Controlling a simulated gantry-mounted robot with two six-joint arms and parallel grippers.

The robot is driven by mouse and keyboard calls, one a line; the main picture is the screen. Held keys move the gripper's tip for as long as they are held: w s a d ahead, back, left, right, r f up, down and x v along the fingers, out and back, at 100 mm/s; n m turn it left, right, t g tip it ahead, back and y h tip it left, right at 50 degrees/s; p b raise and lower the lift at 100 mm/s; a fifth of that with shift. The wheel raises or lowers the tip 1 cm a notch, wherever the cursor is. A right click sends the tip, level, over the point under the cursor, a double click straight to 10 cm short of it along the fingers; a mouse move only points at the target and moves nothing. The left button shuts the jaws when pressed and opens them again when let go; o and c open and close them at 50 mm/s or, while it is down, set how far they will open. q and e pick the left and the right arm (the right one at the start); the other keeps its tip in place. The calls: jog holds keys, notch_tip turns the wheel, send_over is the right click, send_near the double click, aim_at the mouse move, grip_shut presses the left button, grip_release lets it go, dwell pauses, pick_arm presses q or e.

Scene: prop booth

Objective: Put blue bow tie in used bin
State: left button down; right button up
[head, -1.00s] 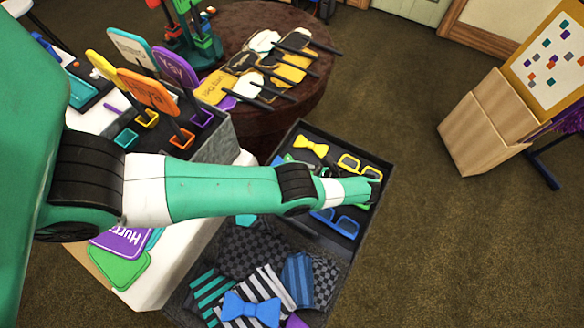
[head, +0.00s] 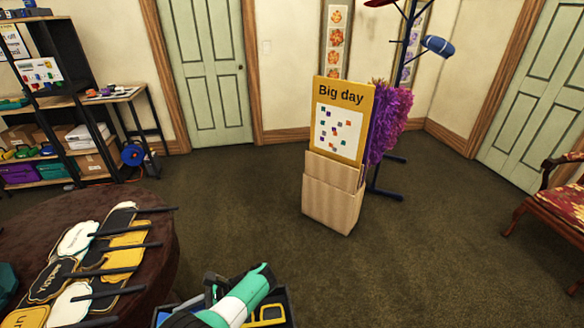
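The blue bow tie is out of view now; the earlier head frame shows a blue bow tie on the striped ties in the dark divided box. No container here can be identified as the used bin. Part of my green and white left arm crosses the bottom edge, over the dark box (head: 291,305). My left gripper is at this arm's end, but its fingers cannot be made out. My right gripper is not in view.
Yellow glasses (head: 267,314) lie in the box. A round brown table (head: 160,240) with several paddle signs (head: 75,240) is at left. A wooden stand (head: 332,195) holds a "Big day" board (head: 342,105). Shelves are at far left, a red chair (head: 560,205) at right.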

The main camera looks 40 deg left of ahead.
pick_arm(q)
jog(key=r+p, duration=0.1)
jog(key=p, duration=0.1)
jog(key=d+r+p, duration=0.1)
jog(key=r+p, duration=0.1)
jog(key=shift+w+d+y, duration=0.2)
jog(key=shift+y, duration=0.2)
jog(key=s+d+r+m+t+y+p, duration=0.25)
jog(key=d+r+m+t+p, duration=0.3)
jog(key=r+p, duration=0.8)
jog(key=s+d+r+m+t+y+p, duration=0.25)
jog(key=d+r+m+t+p, duration=0.3)
jog(key=p, duration=1.45)
jog(key=w+d+r+m+t+h+p, duration=0.2)
jog(key=w+d+r+m+t, duration=0.1)
jog(key=r, duration=0.4)
jog(key=w+d+r+m+t+h+p, duration=0.2)
jog(key=w+d+r+m+t+p, duration=0.1)
jog(key=r, duration=0.4)
jog(key=w+d+r+m+t+h+p, duration=0.2)
jog(key=w+d+r+m+t+h, duration=0.1)
jog(key=r, duration=0.5)
jog(key=w+d+m+t, duration=0.1)
jog(key=w+m+t, duration=0.1)
jog(key=m+t, duration=0.1)
jog(key=shift+p, duration=0.3)
jog(key=shift+w, duration=0.1)
